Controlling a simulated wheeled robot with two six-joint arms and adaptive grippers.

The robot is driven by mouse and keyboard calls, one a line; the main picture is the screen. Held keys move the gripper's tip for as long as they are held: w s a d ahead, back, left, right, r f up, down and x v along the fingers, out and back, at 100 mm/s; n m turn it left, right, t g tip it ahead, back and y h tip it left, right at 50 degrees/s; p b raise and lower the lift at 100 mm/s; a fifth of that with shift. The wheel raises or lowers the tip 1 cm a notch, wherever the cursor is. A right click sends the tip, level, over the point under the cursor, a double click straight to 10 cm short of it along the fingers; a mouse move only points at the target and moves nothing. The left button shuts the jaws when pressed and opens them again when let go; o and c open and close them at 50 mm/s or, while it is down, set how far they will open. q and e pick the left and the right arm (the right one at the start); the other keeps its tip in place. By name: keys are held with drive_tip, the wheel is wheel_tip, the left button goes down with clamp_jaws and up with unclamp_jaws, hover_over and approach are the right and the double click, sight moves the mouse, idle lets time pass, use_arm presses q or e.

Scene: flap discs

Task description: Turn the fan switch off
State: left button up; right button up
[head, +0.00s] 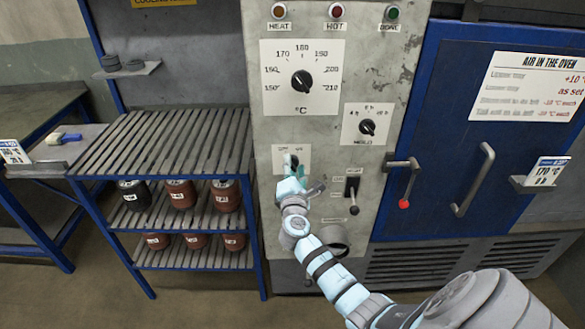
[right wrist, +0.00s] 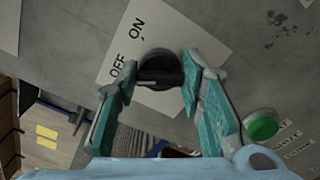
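The fan switch (right wrist: 158,68) is a round black knob with a raised grip bar on a pale plate marked ON and OFF. In the right wrist view it sits between my right gripper's (right wrist: 158,78) two teal fingertips. The fingers are spread on either side of the knob; I cannot tell if they touch it. I cannot tell which label the knob points to. In the head view my right gripper (head: 291,166) covers most of the switch, and its pale plate (head: 279,151) shows behind. My left gripper is not in view.
A green button (right wrist: 262,126) is close to the right finger. The blue oven door (head: 450,140) is right; a rack (head: 170,145) with jars is left.

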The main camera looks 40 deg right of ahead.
drive_tip(key=o, duration=0.4)
drive_tip(key=v, duration=1.2)
